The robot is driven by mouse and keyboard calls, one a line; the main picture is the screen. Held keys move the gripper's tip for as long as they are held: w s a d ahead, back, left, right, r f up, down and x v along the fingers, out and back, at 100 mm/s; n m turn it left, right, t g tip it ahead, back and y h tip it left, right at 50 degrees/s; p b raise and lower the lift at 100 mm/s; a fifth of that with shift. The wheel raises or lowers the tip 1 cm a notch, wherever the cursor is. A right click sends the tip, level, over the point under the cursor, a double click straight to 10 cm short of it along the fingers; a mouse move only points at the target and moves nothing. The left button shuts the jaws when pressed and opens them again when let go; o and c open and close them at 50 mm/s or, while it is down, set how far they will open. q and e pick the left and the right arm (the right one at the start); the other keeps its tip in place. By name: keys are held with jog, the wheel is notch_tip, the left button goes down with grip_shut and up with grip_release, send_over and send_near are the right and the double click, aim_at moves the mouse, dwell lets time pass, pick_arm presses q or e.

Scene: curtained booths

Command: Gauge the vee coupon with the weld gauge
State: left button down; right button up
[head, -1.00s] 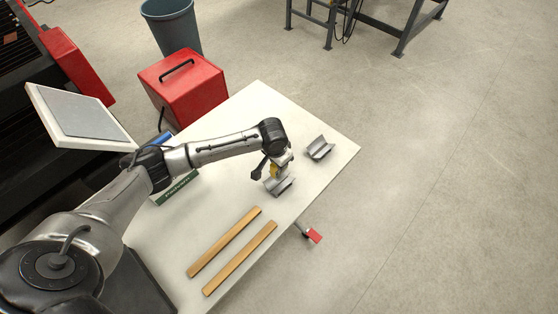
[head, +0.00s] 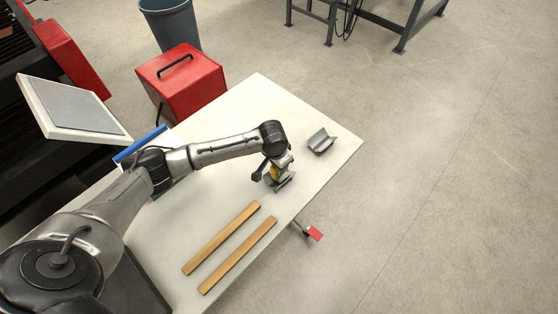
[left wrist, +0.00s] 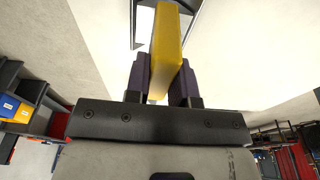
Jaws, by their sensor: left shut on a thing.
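My left gripper (head: 279,163) is over the table and shut on a yellow block-like piece, apparently the weld gauge (head: 274,172). In the left wrist view the yellow gauge (left wrist: 168,42) stands between the dark fingers (left wrist: 161,82). A grey metal vee coupon (head: 281,184) is directly below the gripper, partly hidden by it. Whether the gauge touches it I cannot tell. Part of a grey metal piece (left wrist: 144,22) shows beyond the gauge in the wrist view. A second grey vee-shaped piece (head: 321,142) lies apart, nearer the table's right corner. My right gripper is not in view.
Two wooden strips (head: 222,238) lie side by side on the white table (head: 258,105). A blue-edged item (head: 140,144) is partly behind my arm. A red box (head: 182,76) stands beyond the table, and a red-ended clamp (head: 314,233) juts from its edge.

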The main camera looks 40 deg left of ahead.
pick_arm(q)
jog(key=c, duration=0.9)
grip_release()
jog(key=r, duration=0.4)
jog(key=s+r, duration=0.1)
jog(key=r, duration=0.4)
jog(key=s+r, duration=0.1)
jog(key=r, duration=0.3)
jog(key=shift+a+r, duration=0.1)
jog(key=shift+r, duration=0.25)
